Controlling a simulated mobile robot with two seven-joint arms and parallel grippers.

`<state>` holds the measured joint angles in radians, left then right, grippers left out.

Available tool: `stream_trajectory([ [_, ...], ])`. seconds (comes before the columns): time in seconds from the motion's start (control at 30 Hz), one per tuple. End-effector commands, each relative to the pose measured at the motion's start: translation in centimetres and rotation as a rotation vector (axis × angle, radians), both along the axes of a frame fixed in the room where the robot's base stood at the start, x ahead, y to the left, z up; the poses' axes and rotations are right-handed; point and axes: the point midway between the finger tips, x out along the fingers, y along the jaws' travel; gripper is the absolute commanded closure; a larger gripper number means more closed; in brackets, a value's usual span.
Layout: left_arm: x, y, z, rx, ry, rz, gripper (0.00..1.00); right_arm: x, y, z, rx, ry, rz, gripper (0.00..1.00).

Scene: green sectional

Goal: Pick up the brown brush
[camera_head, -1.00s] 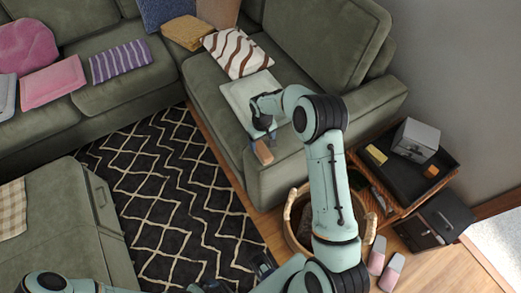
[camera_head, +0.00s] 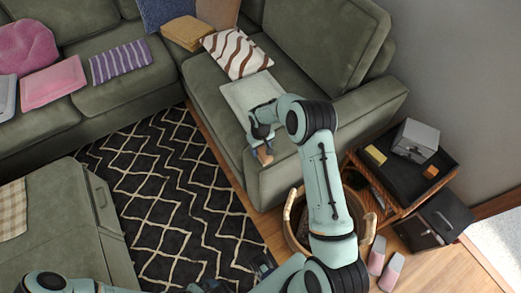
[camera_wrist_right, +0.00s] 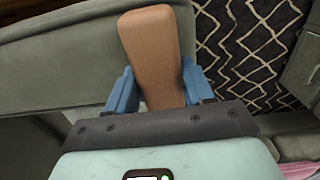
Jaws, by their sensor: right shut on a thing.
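The brown brush (camera_head: 265,155) is at the front edge of the right-hand sofa seat in the head view, partly hidden by my right gripper (camera_head: 260,148). In the right wrist view the brown brush (camera_wrist_right: 151,55) is a smooth, rounded brown block between the two blue fingers of my right gripper (camera_wrist_right: 160,88). The right gripper is shut on it. I cannot tell whether the brush still touches the seat.
A wicker basket (camera_head: 290,222) stands beside my right arm. A side table with a black tray (camera_head: 440,163) is at the right.

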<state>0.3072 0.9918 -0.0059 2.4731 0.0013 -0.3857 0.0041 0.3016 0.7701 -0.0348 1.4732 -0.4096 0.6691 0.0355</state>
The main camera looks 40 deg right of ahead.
Motion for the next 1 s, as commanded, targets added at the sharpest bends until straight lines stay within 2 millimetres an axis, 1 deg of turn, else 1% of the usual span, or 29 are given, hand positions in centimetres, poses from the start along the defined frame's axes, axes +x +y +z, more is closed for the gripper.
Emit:
stream_trajectory([
  [0.17, 0.0, 0.0, 0.0, 0.0, 0.0, 0.0, 0.0, 0.0, 0.0, 0.3, 0.0, -0.001, 0.0, 0.81],
  [0.27, 0.0, 0.0, 0.0, 0.0, 0.0, 0.0, 0.0, 0.1, 0.0, 1.0, 0.0, -0.003, 0.0, 0.81],
  [0.37, 0.0, 0.0, 0.0, 0.0, 0.0, 0.0, 0.0, 0.1, 0.0, 2.2, -0.001, -0.004, 0.0, 0.81],
  [0.47, 0.0, 0.0, 0.0, 0.0, 0.0, 0.0, 0.0, 0.1, 0.0, 4.1, 0.0, -0.005, 0.0, 0.81],
  [0.57, 0.0, 0.0, 0.0, 0.0, 0.0, 0.0, 0.0, 0.1, 0.0, 6.5, -0.002, -0.007, 0.001, 0.81],
  [0.8, 0.1, 0.0, 0.3, 0.0, -0.001, 0.0, 0.0, 0.1, 0.0, 12.9, -0.002, -0.006, 0.0, 0.81],
  [1.0, 0.2, 0.0, 0.5, 0.0, -0.002, 0.0, 0.0, 0.1, 0.0, 17.0, 0.0, -0.005, 0.0, 0.81],
])
